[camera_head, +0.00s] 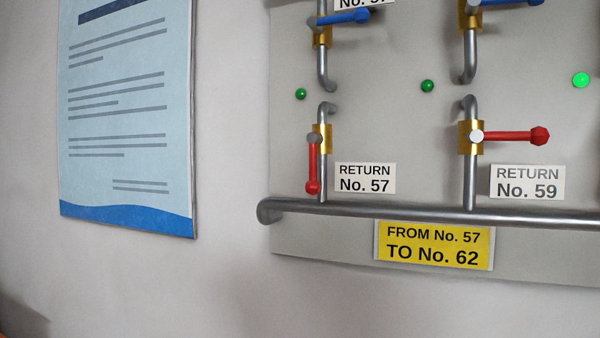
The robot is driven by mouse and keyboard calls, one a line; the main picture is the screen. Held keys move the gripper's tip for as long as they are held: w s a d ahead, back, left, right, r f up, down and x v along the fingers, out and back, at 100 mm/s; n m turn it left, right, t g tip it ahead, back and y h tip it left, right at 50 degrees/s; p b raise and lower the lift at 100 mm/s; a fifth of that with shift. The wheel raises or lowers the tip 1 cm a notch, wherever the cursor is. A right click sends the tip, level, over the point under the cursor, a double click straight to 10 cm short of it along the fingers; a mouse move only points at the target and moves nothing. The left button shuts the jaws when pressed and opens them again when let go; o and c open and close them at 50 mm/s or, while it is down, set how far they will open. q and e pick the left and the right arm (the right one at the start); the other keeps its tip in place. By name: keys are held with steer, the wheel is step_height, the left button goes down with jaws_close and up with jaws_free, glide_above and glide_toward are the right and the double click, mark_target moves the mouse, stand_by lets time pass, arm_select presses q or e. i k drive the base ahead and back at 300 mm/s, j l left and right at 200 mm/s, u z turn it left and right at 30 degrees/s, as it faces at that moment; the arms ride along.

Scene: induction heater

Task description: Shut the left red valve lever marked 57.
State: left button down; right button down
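The red valve lever (313,165) for No. 57 hangs straight down from its brass valve body (325,140), roughly in line with the vertical grey pipe (323,190). Its knob is at the lower end. A white label (364,178) reading "RETURN No. 57" is to its right. Neither of my grippers is in view.
The red lever (515,136) by the "RETURN No. 59" label (527,182) points right, across its pipe. Blue levers (345,17) are above. A thick horizontal pipe (400,211) runs below the valves. A poster (125,180) hangs left; the wall between is bare.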

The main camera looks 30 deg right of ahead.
mark_target(312, 186)
steer(key=i+j+z, duration=0.25)
steer(key=i+j, duration=0.15)
steer(key=j, duration=0.2)
steer(key=i+j+z, duration=0.15)
steer(key=j, duration=0.15)
steer(key=i+j+z, duration=0.1)
steer(key=j, duration=0.2)
steer(key=i+j+z, duration=0.15)
steer(key=j, duration=0.2)
steer(key=i, duration=0.05)
